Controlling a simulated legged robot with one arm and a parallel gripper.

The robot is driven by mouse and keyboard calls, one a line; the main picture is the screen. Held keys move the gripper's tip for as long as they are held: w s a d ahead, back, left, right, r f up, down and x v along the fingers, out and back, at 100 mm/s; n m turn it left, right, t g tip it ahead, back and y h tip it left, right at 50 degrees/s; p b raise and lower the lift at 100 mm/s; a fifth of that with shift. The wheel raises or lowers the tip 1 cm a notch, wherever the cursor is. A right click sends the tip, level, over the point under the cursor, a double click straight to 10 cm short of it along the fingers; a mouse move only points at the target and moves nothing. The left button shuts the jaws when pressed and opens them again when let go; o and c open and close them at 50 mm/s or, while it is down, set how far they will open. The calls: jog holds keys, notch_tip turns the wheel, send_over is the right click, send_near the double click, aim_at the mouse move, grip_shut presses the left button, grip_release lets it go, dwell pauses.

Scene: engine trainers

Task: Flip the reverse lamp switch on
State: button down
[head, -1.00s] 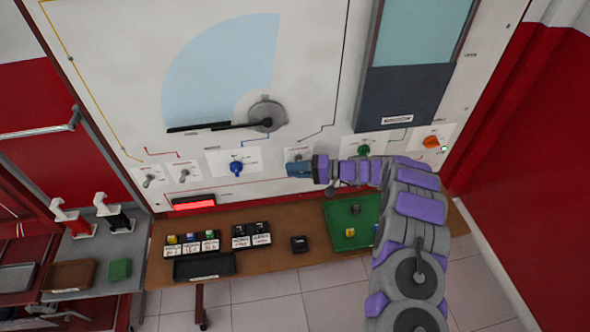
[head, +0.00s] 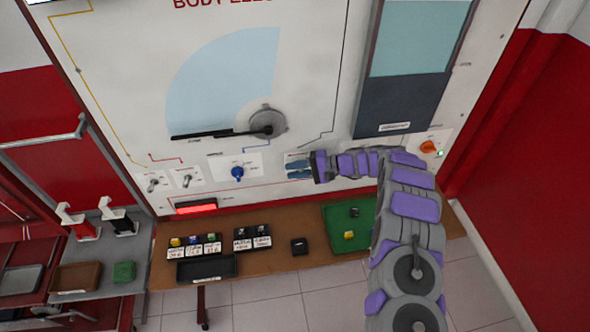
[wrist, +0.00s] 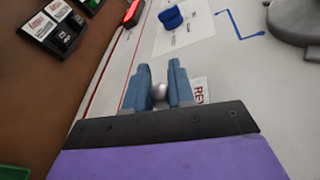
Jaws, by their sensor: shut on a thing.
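The reverse lamp switch (wrist: 158,92) shows in the wrist view as a rounded metal lever between my two blue fingers. Its plate (wrist: 201,88) carries a label, partly hidden, that begins "REV". My gripper (wrist: 160,75) is shut on the lever, with a finger on each side. In the head view my gripper (head: 298,170) is against the white panel, right of the blue knob, and covers most of the switch plate. The lever's position cannot be told there.
The white panel (head: 110,60) also holds two toggle switches (head: 170,181) at left, a blue knob (head: 237,173), a wiper arm (head: 230,132) and an orange knob (head: 428,147). Below is a brown bench (head: 285,262) with small parts, a black tray (head: 206,268) and a green tray (head: 335,237).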

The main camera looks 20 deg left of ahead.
jog(key=c, duration=1)
grip_release()
jog(key=shift+c, duration=0.2)
jog(key=p+v, duration=0.1)
jog(key=v, duration=1.6)
jog(key=shift+w+d, duration=0.1)
jog(key=shift+w, duration=0.05)
